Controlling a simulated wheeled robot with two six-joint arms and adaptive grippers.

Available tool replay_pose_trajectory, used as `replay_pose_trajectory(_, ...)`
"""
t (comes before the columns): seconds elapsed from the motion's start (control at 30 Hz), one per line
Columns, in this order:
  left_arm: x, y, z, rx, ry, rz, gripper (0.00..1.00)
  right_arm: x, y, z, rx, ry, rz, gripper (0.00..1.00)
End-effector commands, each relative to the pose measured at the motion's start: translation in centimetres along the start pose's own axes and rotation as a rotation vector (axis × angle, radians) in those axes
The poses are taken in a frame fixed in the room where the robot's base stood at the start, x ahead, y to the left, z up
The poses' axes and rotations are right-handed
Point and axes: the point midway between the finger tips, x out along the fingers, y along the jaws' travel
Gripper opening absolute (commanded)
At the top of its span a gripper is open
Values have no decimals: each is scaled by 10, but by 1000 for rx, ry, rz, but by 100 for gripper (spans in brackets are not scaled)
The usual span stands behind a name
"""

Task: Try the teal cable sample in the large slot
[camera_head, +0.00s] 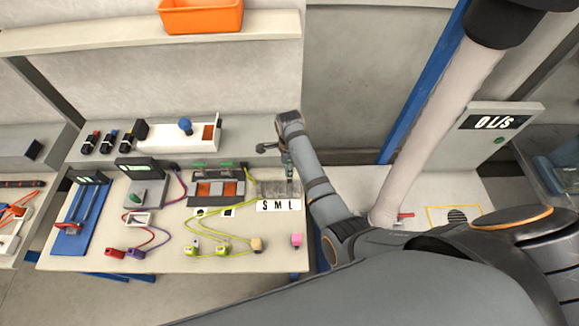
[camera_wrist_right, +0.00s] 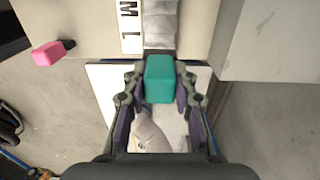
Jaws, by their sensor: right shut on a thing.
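The teal cable sample (camera_wrist_right: 159,78) is a small teal block held between the fingertips of my right gripper (camera_wrist_right: 160,90). In the head view my right gripper (camera_head: 289,168) points down over the right end of the slot block (camera_head: 266,187), by the L side of its S M L label (camera_head: 277,205). In the right wrist view the sample's far end is close to the end of the grey slot block (camera_wrist_right: 160,25), beside the letter L. I cannot tell whether the sample touches the slot or is inside it. My left gripper is not in view.
A pink block (camera_head: 296,240) and a tan block (camera_head: 257,244) lie near the front edge of the table. Yellow cables (camera_head: 215,235) run left of the slots. A grey device with orange bays (camera_head: 218,188) stands left of the slot block.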

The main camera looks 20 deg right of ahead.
Motion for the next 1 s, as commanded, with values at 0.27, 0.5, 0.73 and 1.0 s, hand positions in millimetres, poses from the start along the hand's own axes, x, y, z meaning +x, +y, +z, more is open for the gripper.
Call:
replay_pose_trajectory(0.27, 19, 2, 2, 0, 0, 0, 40, 32, 0, 0, -1, 1, 0, 0)
replay_pose_trajectory(0.5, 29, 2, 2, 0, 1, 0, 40, 49, 0, 0, -1, 1, 0, 0)
replay_pose_trajectory(0.73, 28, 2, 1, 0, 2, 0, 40, 50, 0, 0, -1, 0, -1, 0)
replay_pose_trajectory(1.0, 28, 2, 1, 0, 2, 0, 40, 50, 0, 0, -1, 0, 0, 0)
